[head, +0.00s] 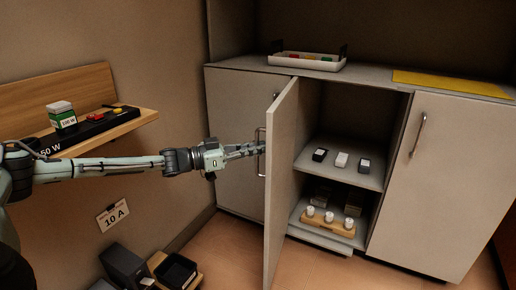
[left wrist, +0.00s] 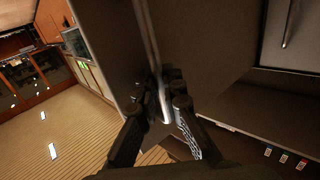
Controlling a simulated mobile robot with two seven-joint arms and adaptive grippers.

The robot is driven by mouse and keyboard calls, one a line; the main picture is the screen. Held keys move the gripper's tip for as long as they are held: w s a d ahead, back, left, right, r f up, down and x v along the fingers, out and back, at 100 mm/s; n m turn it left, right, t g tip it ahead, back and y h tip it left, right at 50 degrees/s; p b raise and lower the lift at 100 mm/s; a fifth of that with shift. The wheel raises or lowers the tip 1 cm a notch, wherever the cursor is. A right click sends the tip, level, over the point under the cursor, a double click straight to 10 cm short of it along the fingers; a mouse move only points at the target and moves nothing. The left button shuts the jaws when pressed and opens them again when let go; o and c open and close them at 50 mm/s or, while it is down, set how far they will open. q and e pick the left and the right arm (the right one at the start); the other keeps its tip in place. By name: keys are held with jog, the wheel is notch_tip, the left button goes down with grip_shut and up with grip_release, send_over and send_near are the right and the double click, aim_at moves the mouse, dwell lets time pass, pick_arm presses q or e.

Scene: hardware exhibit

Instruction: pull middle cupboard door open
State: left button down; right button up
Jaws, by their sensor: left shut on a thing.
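The middle cupboard door (head: 283,180) is a light grey panel standing wide open, swung out toward me from its left side. Its metal handle (head: 258,136) sticks out from its outer face, on the left. My left gripper (head: 260,148) is shut on this handle, reaching in from the left. In the left wrist view the fingers of my left gripper (left wrist: 165,90) close around the bright handle bar (left wrist: 166,118) beside the door face (left wrist: 105,50). My right gripper is in neither view.
The opened compartment has a shelf (head: 340,170) with small boxes and, below, a wooden holder (head: 328,224) with white pieces. The right door (head: 430,185) is closed. A tray (head: 305,61) stands on top. A wall shelf (head: 130,122) and dark bins (head: 175,270) are at the left.

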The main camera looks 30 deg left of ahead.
pick_arm(q)
jog(key=shift+w+r, duration=0.1)
jog(key=shift+r, duration=0.1)
jog(key=c, duration=1.9)
grip_release()
jog(key=shift+f, duration=0.1)
jog(key=shift+a, duration=0.1)
jog(key=v, duration=1.2)
